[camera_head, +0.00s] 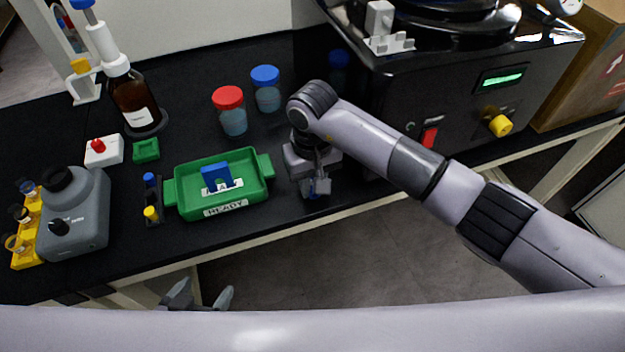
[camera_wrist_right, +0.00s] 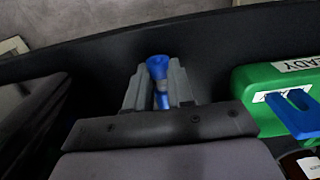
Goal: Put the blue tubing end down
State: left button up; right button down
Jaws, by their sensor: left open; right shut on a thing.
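The blue tubing end (camera_wrist_right: 158,75) is between the fingers of my right gripper (camera_wrist_right: 160,90), which is shut on it. In the head view my right gripper (camera_head: 316,187) points down close above the black bench, just right of the green tray. A small bit of blue (camera_head: 312,188) shows between its fingers there. I cannot tell whether the tubing end touches the bench. My left gripper (camera_head: 198,297) is open and empty, low in front of the bench's front edge.
The green tray (camera_head: 264,186) labelled READY holds a blue piece (camera_head: 215,176). Jars with red (camera_head: 229,97) and blue (camera_head: 265,75) lids stand behind. The black machine (camera_head: 440,110) is at the right. Bench space between tray and machine is narrow.

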jog(key=shift+f, duration=0.15)
jog(key=c, duration=1)
grip_release()
jog(key=shift+r, duration=0.45)
notch_tip(320, 180, up, 12)
jog(key=shift+f+b, duration=0.25)
jog(key=shift+b, duration=0.65)
